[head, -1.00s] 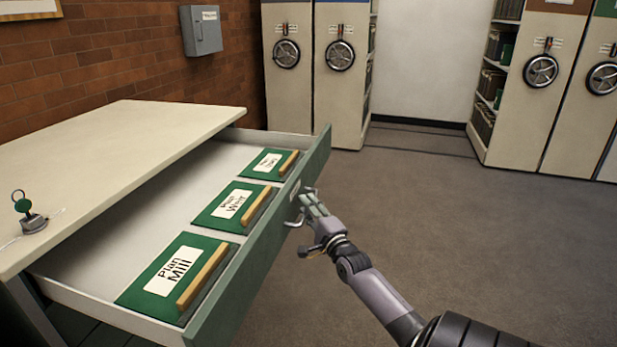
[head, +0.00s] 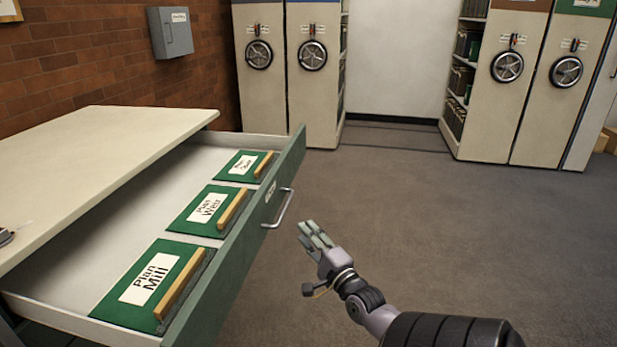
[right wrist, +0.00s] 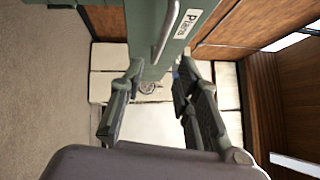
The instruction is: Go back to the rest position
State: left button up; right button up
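My right gripper (head: 314,236) is in the head view, to the right of the open drawer (head: 262,215) and apart from its metal handle (head: 279,208). In the right wrist view its two fingers (right wrist: 155,88) are spread apart with nothing between them. The handle (right wrist: 166,32) and the drawer's green front (right wrist: 148,60) show beyond the fingertips. My left gripper is not in view. The drawer stands pulled out and holds three green folders, Plan Mill (head: 143,287), Plan Weir (head: 203,208) and a far one (head: 241,166), each with a wooden strip.
The cabinet top (head: 90,150) is on the left, against a brick wall with a grey box (head: 170,33). Shelving units with handwheels (head: 507,67) stand at the back. The carpet (head: 430,220) to the right of the drawer is clear.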

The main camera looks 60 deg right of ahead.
jog(key=shift+s, duration=0.1)
dwell(0.6)
